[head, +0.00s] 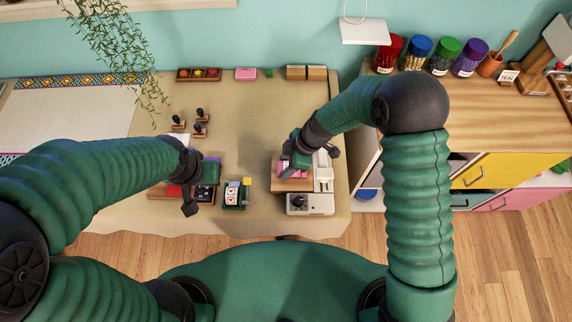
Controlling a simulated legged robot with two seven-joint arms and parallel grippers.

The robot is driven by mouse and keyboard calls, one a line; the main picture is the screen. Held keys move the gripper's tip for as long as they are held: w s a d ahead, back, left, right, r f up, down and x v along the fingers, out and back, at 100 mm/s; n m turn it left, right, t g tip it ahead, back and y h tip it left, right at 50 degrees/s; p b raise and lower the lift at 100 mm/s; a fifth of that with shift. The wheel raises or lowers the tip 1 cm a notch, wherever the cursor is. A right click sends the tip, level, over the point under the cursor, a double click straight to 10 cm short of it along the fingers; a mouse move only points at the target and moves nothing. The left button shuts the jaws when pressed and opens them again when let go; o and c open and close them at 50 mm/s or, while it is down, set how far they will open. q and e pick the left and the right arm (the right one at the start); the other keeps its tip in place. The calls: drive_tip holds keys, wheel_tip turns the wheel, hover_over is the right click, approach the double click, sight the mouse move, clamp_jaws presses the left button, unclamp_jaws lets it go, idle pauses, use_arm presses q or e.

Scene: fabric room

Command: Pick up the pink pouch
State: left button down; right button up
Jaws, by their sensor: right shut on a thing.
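A pink thing, which looks like the pink pouch (284,173), shows at my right gripper (290,166) at the right of the table. The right gripper is shut on it, just over a wooden board (290,186); the gripper and wrist hide part of the pouch. I cannot tell whether the pouch touches the board. My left gripper (191,201) is at the left, by a tray with red and dark pads. Its fingers are too small and dark to tell whether they are open.
A white machine (312,204) stands right beside the board. A small dark green holder with cards (235,195) stands between the grippers. Several stamps (200,130), a pink block (246,74) and a tray (199,74) lie farther back. The table's middle (245,125) is clear.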

sight(280, 169)
drive_tip(key=r, duration=0.1)
drive_tip(key=s+r, duration=0.1)
drive_tip(key=r, duration=0.1)
drive_tip(key=s+r+b, duration=0.1)
drive_tip(key=s+b, duration=0.2)
drive_tip(key=s, duration=1.2)
drive_tip(key=shift+d+r, duration=0.2)
drive_tip(key=shift+d, duration=0.15)
